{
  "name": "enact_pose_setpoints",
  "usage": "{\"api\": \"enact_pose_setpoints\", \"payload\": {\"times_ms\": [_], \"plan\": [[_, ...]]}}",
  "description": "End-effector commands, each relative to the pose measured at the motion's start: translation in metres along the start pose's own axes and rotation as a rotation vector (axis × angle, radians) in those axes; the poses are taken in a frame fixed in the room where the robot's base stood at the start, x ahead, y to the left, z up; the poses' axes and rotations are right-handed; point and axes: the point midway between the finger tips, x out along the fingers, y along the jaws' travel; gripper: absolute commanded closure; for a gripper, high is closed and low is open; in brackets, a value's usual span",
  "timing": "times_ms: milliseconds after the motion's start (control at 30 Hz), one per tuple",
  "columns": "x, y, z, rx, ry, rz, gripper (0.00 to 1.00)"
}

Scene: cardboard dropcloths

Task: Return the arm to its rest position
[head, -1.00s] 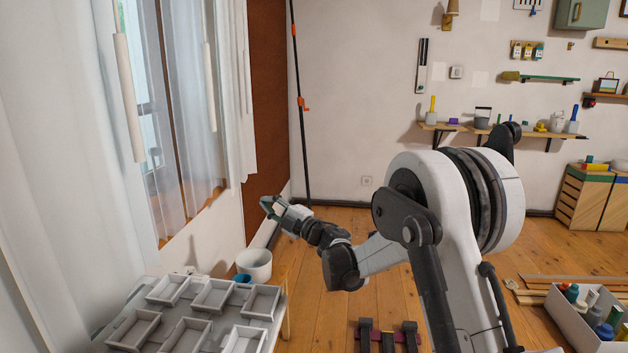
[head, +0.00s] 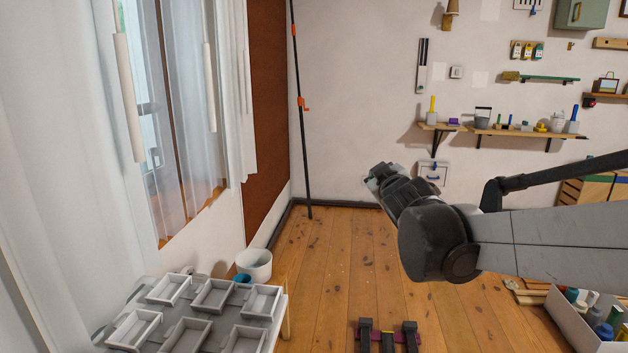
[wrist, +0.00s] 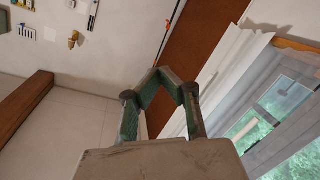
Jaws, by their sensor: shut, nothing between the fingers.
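My gripper (head: 374,178) is in the middle of the head view, raised in front of the far wall above the wooden floor. My dark wrist and light arm reach in from the right. In the wrist view my gripper (wrist: 160,72) has its green-grey fingers meeting at the tips, with nothing between them. It touches nothing that I can see.
A table with several grey trays (head: 212,296) and a white pot (head: 254,264) stands at lower left. A box of bottles (head: 590,318) is at lower right. A shelf (head: 500,132) with tools hangs on the far wall. The middle floor (head: 325,260) is mostly clear.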

Motion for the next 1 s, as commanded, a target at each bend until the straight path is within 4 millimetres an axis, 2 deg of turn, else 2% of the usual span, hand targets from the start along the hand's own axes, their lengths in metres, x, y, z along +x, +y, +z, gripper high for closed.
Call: {"api": "enact_pose_setpoints", "payload": {"times_ms": [33,167,367,700,1000], "plan": [[-0.017,0.005,0.011,0.031,-0.044,0.001,1.00],[-0.059,0.011,0.041,0.116,-0.165,-0.007,1.00],[-0.129,0.004,0.089,0.247,-0.349,-0.036,1.00],[-0.248,-0.041,0.164,0.452,-0.634,-0.132,1.00],[-0.319,-0.083,0.202,0.565,-0.790,-0.216,1.00]]}}
